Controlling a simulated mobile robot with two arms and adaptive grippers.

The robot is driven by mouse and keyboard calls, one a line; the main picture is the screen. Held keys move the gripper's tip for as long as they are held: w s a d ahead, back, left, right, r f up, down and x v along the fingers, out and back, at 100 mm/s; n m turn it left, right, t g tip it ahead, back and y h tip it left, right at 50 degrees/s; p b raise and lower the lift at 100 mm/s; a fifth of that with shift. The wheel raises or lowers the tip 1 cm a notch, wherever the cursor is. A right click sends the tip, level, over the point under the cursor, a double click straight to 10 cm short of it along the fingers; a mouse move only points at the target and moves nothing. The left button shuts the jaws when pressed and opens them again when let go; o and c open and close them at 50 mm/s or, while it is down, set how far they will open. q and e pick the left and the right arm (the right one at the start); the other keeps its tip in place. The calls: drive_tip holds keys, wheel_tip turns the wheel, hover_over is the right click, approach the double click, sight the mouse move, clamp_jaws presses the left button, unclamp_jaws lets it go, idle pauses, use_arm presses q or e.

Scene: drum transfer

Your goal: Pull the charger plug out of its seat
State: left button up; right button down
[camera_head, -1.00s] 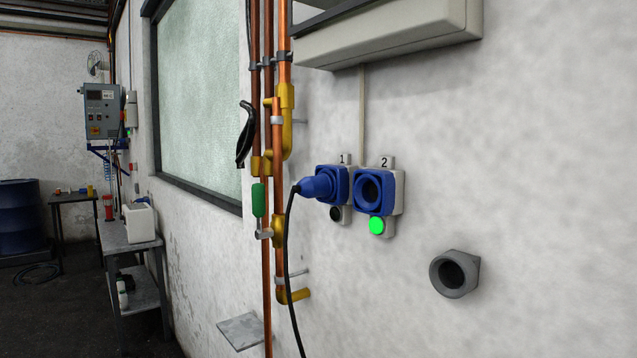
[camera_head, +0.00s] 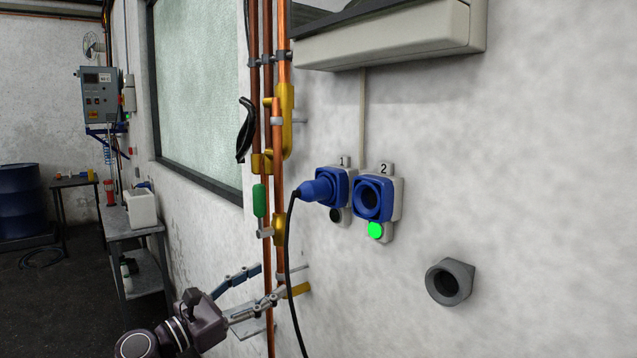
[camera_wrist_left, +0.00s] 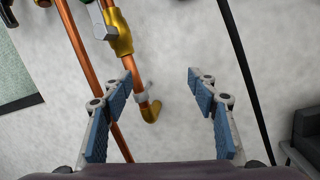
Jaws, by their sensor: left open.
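The blue charger plug (camera_head: 318,189) sits in the left blue socket (camera_head: 337,184), under the number 1. A black cable (camera_head: 287,260) hangs down from the plug's rear. My left gripper (camera_head: 270,283) is open and empty, below and left of the plug, near the copper pipes. In the left wrist view my open left gripper (camera_wrist_left: 160,85) shows both blue-padded fingers spread apart. The plug is not visible there; a black cable (camera_wrist_left: 247,80) runs to the right of the fingers. My right gripper is not in view.
Socket 2 (camera_head: 372,198) is empty, with a green lit button (camera_head: 376,231) below. Vertical copper pipes (camera_head: 278,150) with brass fittings stand just left of the plug. A grey round holder (camera_head: 449,282) juts from the wall at lower right. The wall between is bare.

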use_arm(q)
drive_tip(key=s+d+r+m+g+h+p, duration=0.1)
drive_tip(key=s+d+r+m+g, duration=0.15)
drive_tip(key=r+m, duration=0.8)
drive_tip(key=m+y+p, duration=0.1)
drive_tip(key=m, duration=0.5)
approach(299, 192)
drive_tip(key=x, duration=0.4)
drive_tip(key=shift+f, duration=0.1)
drive_tip(key=shift+p, duration=0.3)
drive_tip(key=shift+w+d, duration=0.15)
drive_tip(key=shift+d, duration=0.1)
drive_tip(key=p+x, duration=0.3)
drive_tip(key=x, duration=0.1)
drive_tip(key=shift+w+d, duration=0.15)
drive_tip(key=shift+d, duration=0.05)
drive_tip(key=shift+b+x, duration=0.35)
drive_tip(key=shift+x, duration=1.55)
